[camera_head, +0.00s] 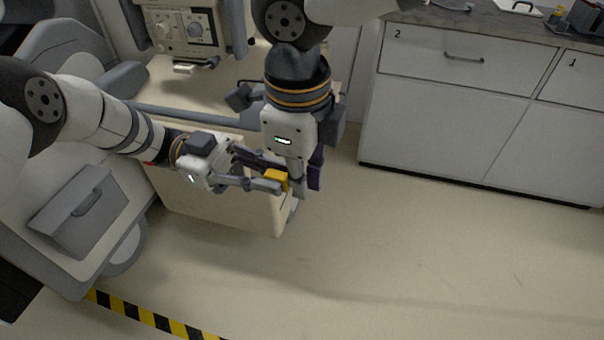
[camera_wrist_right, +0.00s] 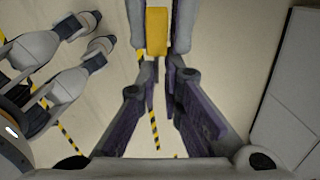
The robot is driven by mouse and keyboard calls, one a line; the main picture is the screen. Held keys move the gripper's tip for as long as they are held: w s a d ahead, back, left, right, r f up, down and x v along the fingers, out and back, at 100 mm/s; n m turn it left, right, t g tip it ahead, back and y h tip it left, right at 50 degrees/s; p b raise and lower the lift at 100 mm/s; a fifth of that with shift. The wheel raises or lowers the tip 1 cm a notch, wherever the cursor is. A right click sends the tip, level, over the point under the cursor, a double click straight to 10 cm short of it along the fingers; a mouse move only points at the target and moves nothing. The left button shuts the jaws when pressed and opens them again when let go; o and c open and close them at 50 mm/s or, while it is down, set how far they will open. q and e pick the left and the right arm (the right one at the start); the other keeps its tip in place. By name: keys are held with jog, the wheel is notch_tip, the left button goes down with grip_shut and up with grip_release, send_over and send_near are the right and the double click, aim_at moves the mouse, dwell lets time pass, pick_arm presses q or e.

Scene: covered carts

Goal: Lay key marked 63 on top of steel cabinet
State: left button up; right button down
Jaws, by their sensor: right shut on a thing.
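My right gripper (camera_wrist_right: 158,40) points down and is shut on a small yellow block-like thing (camera_wrist_right: 156,32), held between its fingertips. The yellow thing also shows in the head view (camera_head: 275,179), in front of the right gripper. No number or key shaft can be made out on it, so I cannot tell if it is the key marked 63. My left gripper (camera_head: 276,174) reaches in from the left close to it in the head view. In the right wrist view the left gripper's fingers (camera_wrist_right: 94,37) are spread and empty, apart from the yellow thing. No cabinet is clearly identifiable as the steel one.
A pale cabinet (camera_head: 430,130) with drawers marked 2 and 1 stands at the right under a dark worktop (camera_head: 490,27). A beige cart (camera_head: 215,205) is behind my grippers. A grey box (camera_head: 80,210) is at the left.

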pick_arm(q)
jog(key=o, duration=0.4)
jog(key=shift+c, duration=0.2)
pick_arm(e)
jog(key=shift+s, duration=0.1)
